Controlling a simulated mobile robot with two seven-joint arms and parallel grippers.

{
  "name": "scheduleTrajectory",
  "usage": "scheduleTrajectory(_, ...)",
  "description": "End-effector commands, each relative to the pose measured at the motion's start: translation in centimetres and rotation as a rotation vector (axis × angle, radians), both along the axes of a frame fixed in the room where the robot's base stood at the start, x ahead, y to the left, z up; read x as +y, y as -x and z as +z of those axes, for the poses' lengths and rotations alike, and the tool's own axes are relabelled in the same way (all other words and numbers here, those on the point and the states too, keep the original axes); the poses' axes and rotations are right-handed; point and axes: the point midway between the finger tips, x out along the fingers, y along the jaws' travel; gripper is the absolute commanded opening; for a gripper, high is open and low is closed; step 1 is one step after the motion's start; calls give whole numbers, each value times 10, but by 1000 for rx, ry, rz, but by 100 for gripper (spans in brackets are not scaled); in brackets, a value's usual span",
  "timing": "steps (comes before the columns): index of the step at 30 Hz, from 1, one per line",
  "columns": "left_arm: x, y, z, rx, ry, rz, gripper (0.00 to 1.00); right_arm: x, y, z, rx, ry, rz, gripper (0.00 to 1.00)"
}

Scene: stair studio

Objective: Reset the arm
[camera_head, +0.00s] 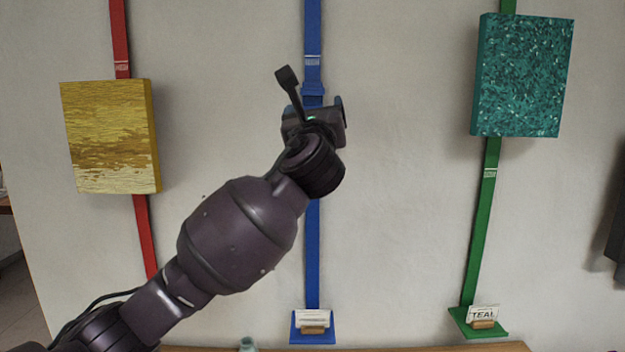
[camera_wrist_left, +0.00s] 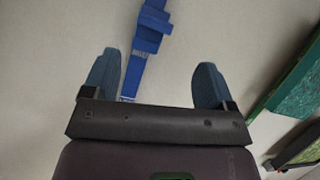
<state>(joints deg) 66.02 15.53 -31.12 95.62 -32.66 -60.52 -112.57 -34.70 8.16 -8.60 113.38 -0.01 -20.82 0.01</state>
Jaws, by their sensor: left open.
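My left arm reaches up from the lower left in the head view. Its gripper (camera_head: 325,103) is in front of the blue strap (camera_head: 312,220) on the wall, near a small blue ledge on it. In the left wrist view my left gripper (camera_wrist_left: 158,82) is open, with two blue-grey fingers wide apart and nothing between them. The blue strap and its ledge (camera_wrist_left: 150,32) show beyond the fingertips. Whether the fingers touch the wall cannot be told. My right gripper does not show.
A yellow canvas (camera_head: 108,137) hangs on a red strap (camera_head: 145,235) at left. A teal canvas (camera_head: 520,76) hangs on a green strap (camera_head: 483,220) at right. Cards stand on a blue shelf (camera_head: 312,337) and a green shelf (camera_head: 480,331). A wooden table edge (camera_head: 440,348) runs along the bottom.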

Motion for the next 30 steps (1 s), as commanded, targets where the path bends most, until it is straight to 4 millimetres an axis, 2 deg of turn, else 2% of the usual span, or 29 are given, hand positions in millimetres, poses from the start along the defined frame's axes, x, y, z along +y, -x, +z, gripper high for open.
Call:
scheduleTrajectory(10,-28,19,19,27,578,-486,79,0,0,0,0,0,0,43)
scheduleTrajectory(14,-27,23,7,102,830,-663,79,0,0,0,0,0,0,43)
scheduleTrajectory(17,-19,21,-18,185,1046,-776,79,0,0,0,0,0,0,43)
scheduleTrajectory(20,-5,18,-55,279,1283,-863,79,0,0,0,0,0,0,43)
scheduleTrajectory(24,18,16,-110,391,1585,-930,79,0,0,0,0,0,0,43)
scheduleTrajectory(30,57,21,-192,490,1953,-936,79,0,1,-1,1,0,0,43)
